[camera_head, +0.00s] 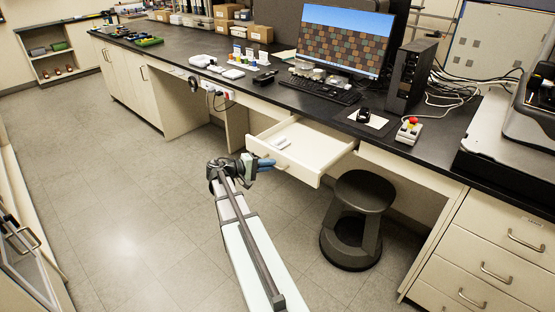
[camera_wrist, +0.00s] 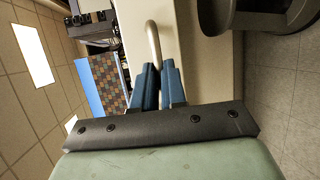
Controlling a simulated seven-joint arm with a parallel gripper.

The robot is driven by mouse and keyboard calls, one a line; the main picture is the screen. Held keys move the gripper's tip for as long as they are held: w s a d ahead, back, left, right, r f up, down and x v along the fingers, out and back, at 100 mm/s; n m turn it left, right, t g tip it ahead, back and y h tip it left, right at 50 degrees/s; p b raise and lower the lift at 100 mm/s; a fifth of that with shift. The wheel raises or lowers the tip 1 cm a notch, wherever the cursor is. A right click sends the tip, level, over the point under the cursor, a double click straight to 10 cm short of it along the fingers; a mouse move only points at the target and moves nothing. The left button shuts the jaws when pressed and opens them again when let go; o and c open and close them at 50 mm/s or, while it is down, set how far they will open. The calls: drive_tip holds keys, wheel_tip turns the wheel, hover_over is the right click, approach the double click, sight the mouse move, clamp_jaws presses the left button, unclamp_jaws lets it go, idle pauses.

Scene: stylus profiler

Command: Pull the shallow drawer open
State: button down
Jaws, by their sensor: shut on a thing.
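The shallow drawer (camera_head: 325,154) under the black bench is pulled out toward me, showing its white interior with a small white item (camera_head: 281,143) inside. In the wrist view its pale front (camera_wrist: 200,45) fills the upper middle, with a curved metal handle (camera_wrist: 153,42) on it. My gripper (camera_head: 268,164) is at the drawer's front, left of its middle. In the wrist view my blue fingers (camera_wrist: 160,85) are closed around the lower part of the handle. The part of the handle between the fingers is hidden.
A dark round stool (camera_head: 365,192) stands just right of the open drawer, close to it. The bench top holds a monitor (camera_head: 343,40), a keyboard (camera_head: 320,89) and a computer tower (camera_head: 410,75). More drawers (camera_head: 500,245) are at the right. The floor (camera_head: 130,200) at left is clear.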

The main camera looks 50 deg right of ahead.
drive_tip(key=shift+a, duration=1)
drive_tip(key=c, duration=1.2)
unclamp_jaws()
drive_tip(key=v, duration=1.3)
drive_tip(key=shift+w+a, duration=0.2)
drive_tip(key=shift+a, duration=0.1)
drive_tip(key=shift+r, duration=0.1)
